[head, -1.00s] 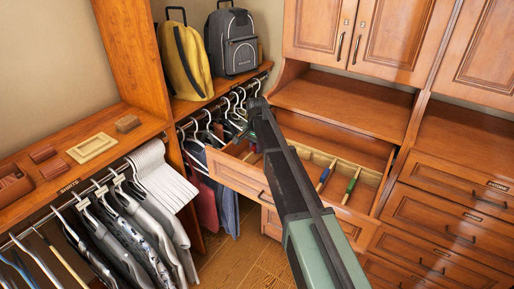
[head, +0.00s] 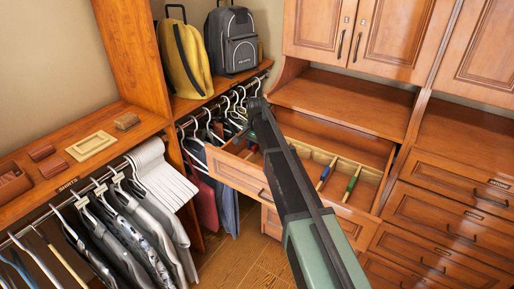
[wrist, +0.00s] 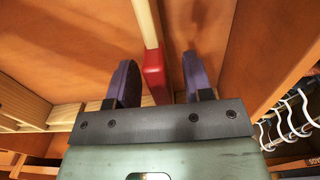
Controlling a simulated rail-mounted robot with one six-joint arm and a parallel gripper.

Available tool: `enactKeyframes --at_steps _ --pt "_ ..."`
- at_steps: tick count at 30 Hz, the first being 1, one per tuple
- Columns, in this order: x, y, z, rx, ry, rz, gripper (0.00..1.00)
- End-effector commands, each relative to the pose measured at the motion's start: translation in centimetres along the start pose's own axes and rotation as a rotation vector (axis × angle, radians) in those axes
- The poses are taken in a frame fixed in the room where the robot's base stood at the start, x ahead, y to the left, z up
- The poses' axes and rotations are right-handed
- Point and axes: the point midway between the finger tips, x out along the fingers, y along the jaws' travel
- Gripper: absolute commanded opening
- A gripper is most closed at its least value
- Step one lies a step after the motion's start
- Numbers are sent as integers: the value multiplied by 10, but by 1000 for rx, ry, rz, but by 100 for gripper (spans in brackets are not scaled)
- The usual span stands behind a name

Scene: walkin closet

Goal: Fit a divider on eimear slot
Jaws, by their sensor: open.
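An open wooden drawer (head: 233,178) holds several thin wooden dividers. One has a blue end (head: 323,178) and one a green end (head: 350,189). A red-ended divider (wrist: 154,75) shows in the wrist view; its pale wooden strip runs away from the red end. A bit of red also shows in the drawer in the head view, left of my arm. My gripper (wrist: 159,82) is open, with one dark finger on each side of the red end and gaps visible. I cannot tell how deep the fingers reach. My arm hides the fingers in the head view. I cannot tell which slot is eimear.
Hangers on a rail (head: 225,105) are close to the drawer's left side. Backpacks (head: 232,42) stand on the shelf above. Shirts (head: 125,225) hang at the left, under a shelf with small boxes and a tray (head: 91,147). Closed drawers (head: 445,210) are at the right.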

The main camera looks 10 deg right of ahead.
Motion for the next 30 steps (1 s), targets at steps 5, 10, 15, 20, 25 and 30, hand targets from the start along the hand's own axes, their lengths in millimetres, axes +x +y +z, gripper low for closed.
enactKeyframes --at_steps 5,10,15,20,25,30 --pt "-10 0 0 0 0 0 46" --pt "-43 0 0 0 0 0 46" --pt "-87 0 0 0 0 0 46" --pt "-110 0 0 0 0 0 46" --pt "-109 0 0 0 0 0 46" --pt "-108 0 0 0 0 0 46"
